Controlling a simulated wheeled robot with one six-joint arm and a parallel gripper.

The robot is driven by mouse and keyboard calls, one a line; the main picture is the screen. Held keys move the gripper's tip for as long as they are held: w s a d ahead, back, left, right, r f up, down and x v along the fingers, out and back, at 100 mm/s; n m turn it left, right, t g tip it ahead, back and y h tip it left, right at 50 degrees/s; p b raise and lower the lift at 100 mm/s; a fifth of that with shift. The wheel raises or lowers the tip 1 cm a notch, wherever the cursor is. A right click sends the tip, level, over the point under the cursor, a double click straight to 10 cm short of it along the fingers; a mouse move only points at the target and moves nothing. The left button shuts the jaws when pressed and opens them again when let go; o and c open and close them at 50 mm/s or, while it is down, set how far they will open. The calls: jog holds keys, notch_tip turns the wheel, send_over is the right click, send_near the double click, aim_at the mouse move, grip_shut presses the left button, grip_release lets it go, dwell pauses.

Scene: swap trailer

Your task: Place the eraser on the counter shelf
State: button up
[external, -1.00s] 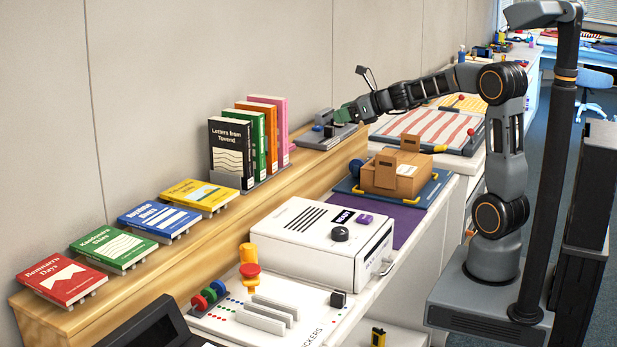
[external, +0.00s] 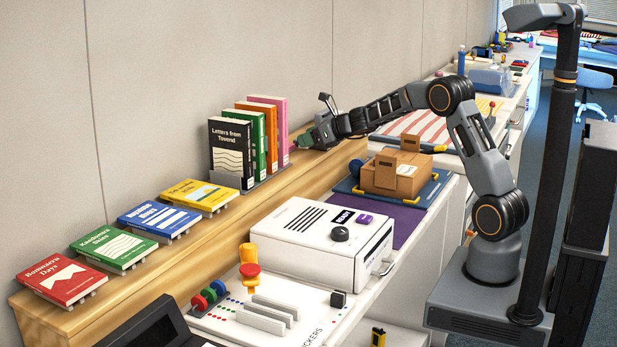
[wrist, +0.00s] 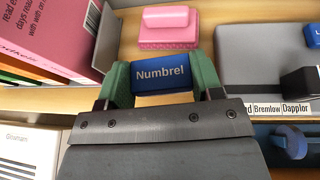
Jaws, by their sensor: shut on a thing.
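A blue eraser marked "Numbrel" (wrist: 161,76) sits between the green fingers of my gripper (wrist: 161,84) in the wrist view. My gripper (external: 303,141) is shut on it, above the wooden counter shelf (external: 222,222), just right of the standing books in the external view. The shelf's wooden top (wrist: 118,40) shows around the eraser in the wrist view. I cannot tell whether the eraser touches the shelf. In the external view the eraser is hidden or too small to make out.
A pink block on a pink base (wrist: 165,26) lies just beyond the eraser. A grey tray (wrist: 240,60) with name labels holds blue and black blocks to the right. A pink book (wrist: 58,38) stands at left. Below the shelf are a white box (external: 312,250) and cardboard boxes (external: 397,175).

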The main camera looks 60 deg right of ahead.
jog(key=shift+f, duration=1.5)
jog(key=shift+f+b, duration=0.2)
jog(key=shift+b, duration=0.2)
jog(key=o, duration=0.9)
jog(key=shift+r, duration=0.15)
